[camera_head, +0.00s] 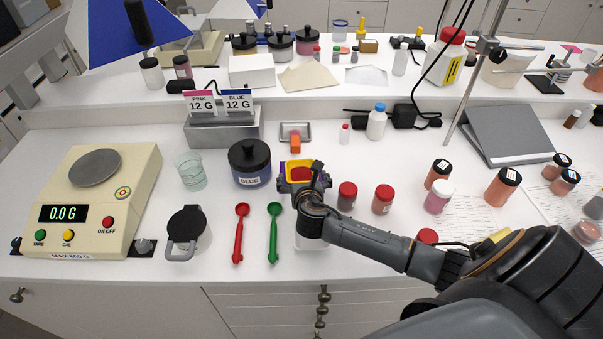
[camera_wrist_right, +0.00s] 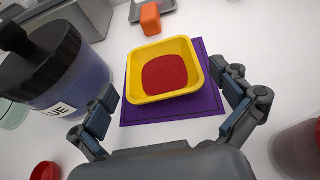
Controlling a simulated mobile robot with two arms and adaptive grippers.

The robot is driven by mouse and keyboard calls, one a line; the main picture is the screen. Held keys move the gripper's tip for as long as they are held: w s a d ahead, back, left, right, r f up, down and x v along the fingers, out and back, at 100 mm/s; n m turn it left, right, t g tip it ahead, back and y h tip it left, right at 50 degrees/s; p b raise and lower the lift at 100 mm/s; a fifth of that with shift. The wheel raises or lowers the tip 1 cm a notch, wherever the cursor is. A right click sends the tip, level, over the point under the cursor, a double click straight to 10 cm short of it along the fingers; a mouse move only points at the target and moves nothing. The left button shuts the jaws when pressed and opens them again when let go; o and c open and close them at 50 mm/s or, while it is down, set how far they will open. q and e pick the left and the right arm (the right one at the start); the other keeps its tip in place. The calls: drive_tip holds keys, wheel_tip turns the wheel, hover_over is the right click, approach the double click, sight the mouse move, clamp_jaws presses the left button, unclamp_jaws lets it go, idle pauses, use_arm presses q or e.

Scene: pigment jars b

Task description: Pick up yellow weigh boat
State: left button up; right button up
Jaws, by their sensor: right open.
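The yellow weigh boat (camera_wrist_right: 193,60) sits on a purple square mat (camera_wrist_right: 205,104) in the right wrist view, with a dark red area on its floor. In the head view the boat (camera_head: 290,163) shows just behind my right gripper, which partly hides it. My right gripper (camera_wrist_right: 168,110) is open, with one finger to the left and one to the right of the boat's near side. My left gripper is not in view.
The blue pigment jar (camera_head: 250,168) stands close left of the boat. Red-lidded jars (camera_head: 347,196) stand close to its right. Red (camera_head: 239,235) and green (camera_head: 274,235) scoops lie front left.

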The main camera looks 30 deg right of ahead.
sight(300, 167)
drive_tip(key=x, duration=0.4)
drive_tip(key=shift+d+f, duration=0.1)
drive_tip(key=shift+c, duration=1.1)
drive_tip(key=c, duration=0.7)
